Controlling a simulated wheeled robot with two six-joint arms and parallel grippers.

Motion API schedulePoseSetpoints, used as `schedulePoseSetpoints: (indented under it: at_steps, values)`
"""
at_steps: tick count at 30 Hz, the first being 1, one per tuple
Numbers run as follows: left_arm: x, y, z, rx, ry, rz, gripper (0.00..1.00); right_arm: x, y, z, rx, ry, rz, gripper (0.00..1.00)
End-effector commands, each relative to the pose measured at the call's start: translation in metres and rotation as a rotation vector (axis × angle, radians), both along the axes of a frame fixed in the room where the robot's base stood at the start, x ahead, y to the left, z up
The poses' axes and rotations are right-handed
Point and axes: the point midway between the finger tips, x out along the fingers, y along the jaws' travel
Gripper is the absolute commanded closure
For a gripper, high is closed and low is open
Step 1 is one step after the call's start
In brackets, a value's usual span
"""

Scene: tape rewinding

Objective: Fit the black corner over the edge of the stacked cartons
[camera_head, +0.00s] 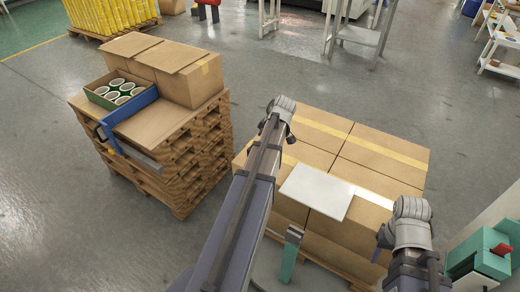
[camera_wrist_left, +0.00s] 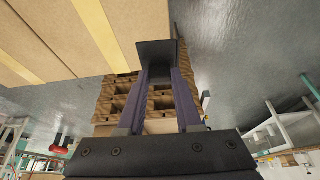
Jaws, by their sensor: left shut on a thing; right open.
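The stacked cartons (camera_head: 385,150) stand on a pallet at the right of the head view, with yellow tape along their tops. In the left wrist view the cartons (camera_wrist_left: 60,35) fill the upper left. The black corner (camera_wrist_left: 157,52) is held between the fingertips of my left gripper (camera_wrist_left: 157,72), which is shut on it. The corner appears close beside a carton edge; I cannot tell whether they touch. In the head view my left wrist hides most of that gripper and the corner. My right gripper (camera_head: 381,248) is open, low over the near right part of the stack.
A white sheet (camera_head: 318,190) lies on the cartons. A teal tool (camera_head: 289,262) stands at their near side. Another pallet stack (camera_head: 180,165) at left bears cartons and a box of white rolls (camera_head: 115,92). Grey floor lies between and behind the stacks.

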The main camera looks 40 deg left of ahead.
Motion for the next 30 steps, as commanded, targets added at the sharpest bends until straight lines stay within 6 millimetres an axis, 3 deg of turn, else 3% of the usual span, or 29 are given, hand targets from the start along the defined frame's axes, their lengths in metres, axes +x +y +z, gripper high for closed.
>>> schedulePoseSetpoints:
  at_steps: [14, 30]
  values:
    - [-0.004, 0.001, -0.011, 0.0, -0.001, 0.042, 1.0, 0.0, 0.0, -0.011, 0.0, 0.0, 0.0, 0.5]
    - [-0.003, 0.001, -0.061, -0.001, -0.002, 0.04, 1.0, 0.0, 0.0, -0.061, 0.0, 0.0, 0.001, 0.5]
